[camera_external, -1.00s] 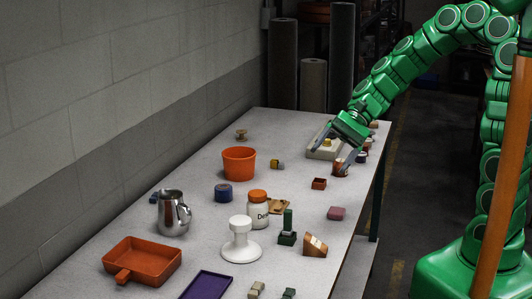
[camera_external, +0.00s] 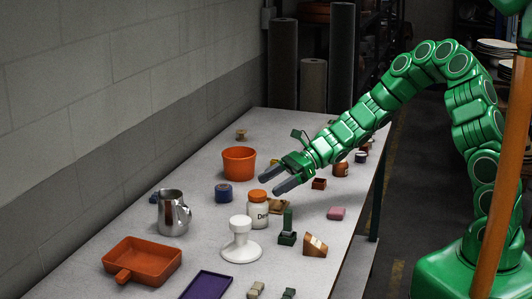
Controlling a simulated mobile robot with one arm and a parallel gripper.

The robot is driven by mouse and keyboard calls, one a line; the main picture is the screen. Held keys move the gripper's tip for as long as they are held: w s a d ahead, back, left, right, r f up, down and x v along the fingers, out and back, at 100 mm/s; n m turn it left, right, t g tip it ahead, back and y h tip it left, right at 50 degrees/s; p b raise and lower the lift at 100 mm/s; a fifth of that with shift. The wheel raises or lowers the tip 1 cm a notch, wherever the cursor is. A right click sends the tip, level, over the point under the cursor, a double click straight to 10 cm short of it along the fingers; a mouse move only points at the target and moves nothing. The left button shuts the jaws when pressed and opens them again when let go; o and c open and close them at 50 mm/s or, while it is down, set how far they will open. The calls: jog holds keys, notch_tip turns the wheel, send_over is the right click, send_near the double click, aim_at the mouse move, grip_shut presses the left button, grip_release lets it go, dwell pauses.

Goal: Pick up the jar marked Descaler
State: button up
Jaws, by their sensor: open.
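The Descaler jar (camera_external: 257,211) stands upright near the middle of the table. It is white with an orange-brown lid, and only the first letters of its label show. My gripper (camera_external: 268,186) is open, with its two dark fingers pointing down and left, just above and to the right of the jar's lid in the picture. Nothing shows between the fingers. I cannot tell the exact gap in depth between the fingers and the jar.
A white round-based press (camera_external: 241,248) stands just in front of the jar. A green block piece (camera_external: 287,238) and a brown wedge (camera_external: 315,246) are to its right. A blue roll (camera_external: 223,192) and an orange pot (camera_external: 239,164) stand behind left. A steel pitcher (camera_external: 173,214) is further left.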

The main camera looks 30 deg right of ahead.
aim_at(260, 193)
jog(key=shift+s+x, duration=0.2)
jog(key=shift+x, duration=3.7)
jog(key=c, duration=1.4)
